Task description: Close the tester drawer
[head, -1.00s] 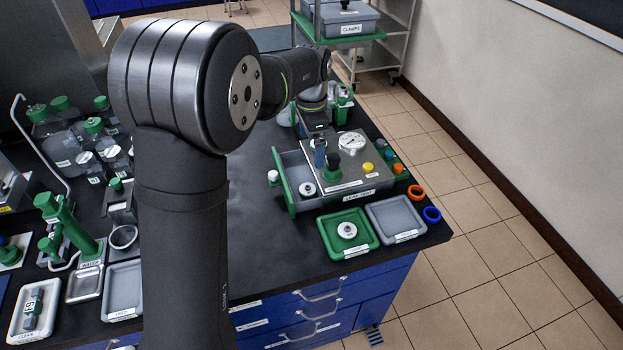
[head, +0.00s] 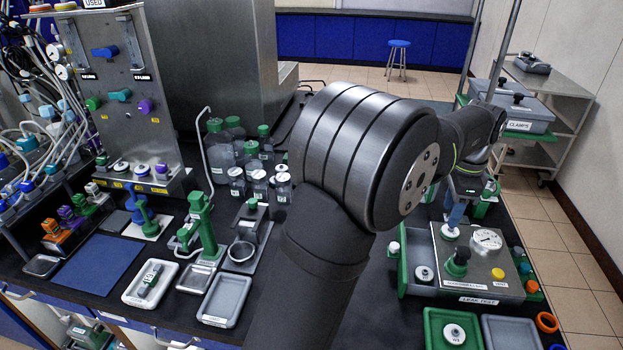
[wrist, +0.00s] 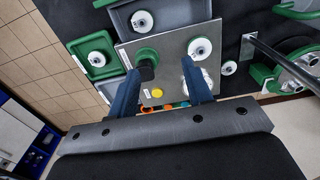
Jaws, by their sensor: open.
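The tester (head: 470,277), labelled LEAK TEST, has a steel top with a gauge (head: 487,239), a green knob (head: 457,262) and a yellow button (head: 498,273). Its grey drawer (head: 416,255) sticks out on the left in the head view, open, with a green front (head: 402,270) and a white round part (head: 424,274) inside. In the wrist view the drawer (wrist: 185,14) is at the top, its front mostly out of frame. My gripper (wrist: 160,66) is open and empty over the steel top, its blue fingers apart, the left one beside the green knob.
A green tray (head: 432,332) holding a white part and a grey tray (head: 510,335) lie in front of the tester. A small white-capped item (head: 393,249) stands just left of the drawer. Bottles (head: 222,155) and a green stand (head: 203,230) are further left.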

